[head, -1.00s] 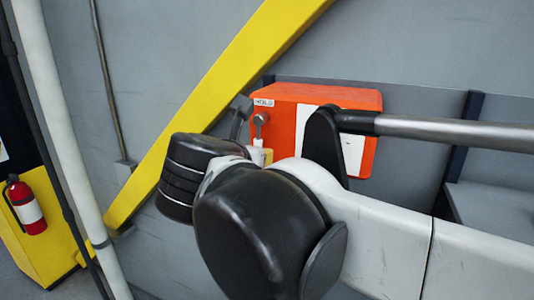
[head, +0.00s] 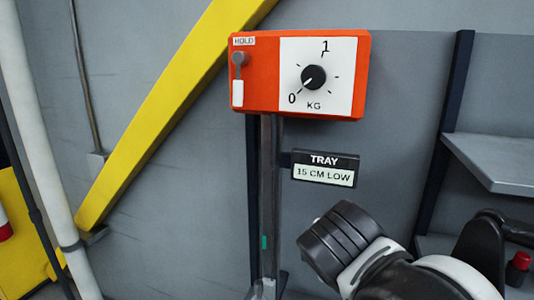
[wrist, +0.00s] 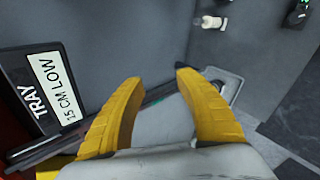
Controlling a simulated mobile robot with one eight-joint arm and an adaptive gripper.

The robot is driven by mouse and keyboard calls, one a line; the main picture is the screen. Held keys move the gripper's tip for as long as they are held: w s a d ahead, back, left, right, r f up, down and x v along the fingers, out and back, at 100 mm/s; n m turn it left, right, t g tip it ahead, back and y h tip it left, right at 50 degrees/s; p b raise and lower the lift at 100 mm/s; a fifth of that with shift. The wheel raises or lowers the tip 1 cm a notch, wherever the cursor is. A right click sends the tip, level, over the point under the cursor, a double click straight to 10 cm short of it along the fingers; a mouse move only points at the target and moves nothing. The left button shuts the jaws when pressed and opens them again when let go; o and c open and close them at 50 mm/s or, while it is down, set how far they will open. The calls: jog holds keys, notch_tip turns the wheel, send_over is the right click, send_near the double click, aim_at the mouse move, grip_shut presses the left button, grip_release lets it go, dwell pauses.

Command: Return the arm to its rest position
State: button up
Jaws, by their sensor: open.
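My gripper shows in the wrist view (wrist: 155,110), its two yellow fingers apart with nothing between them. My dark and white arm links (head: 385,265) show at the lower right of the head view; the fingers are not visible there. An orange box (head: 258,88) with a dial (head: 313,77) marked 0 to 1 KG and a HOLD lever (head: 238,65) is on a post at upper centre, apart from my arm. A sign reading TRAY 15 CM LOW (head: 325,168) is below the box. The sign also shows at the left of the wrist view (wrist: 45,90).
A yellow diagonal beam (head: 165,105) and a white pipe (head: 42,130) stand at the left. A grey shelf (head: 495,160) is at the right, with a red item (head: 518,268) below it. Bare wall lies between the beam and the post.

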jog(key=s+d+f+m+b, duration=0.2)
jog(key=f+m+b, duration=0.3)
jog(key=f, duration=0.4)
jog(key=s+d+f+m+g+y+b, duration=0.1)
jog(key=s+d+f+m+b, duration=0.2)
jog(key=f, duration=0.7)
jog(key=s+d+f+m+g+y+b, duration=0.1)
jog(key=s+f+m+b, duration=0.3)
jog(key=f+m+b, duration=0.4)
notch_tip(320, 180, down, 2)
jog(key=shift+s+d+f+m, duration=0.2)
jog(key=shift+s+d+m, duration=0.1)
jog(key=shift+d+m, duration=0.45)
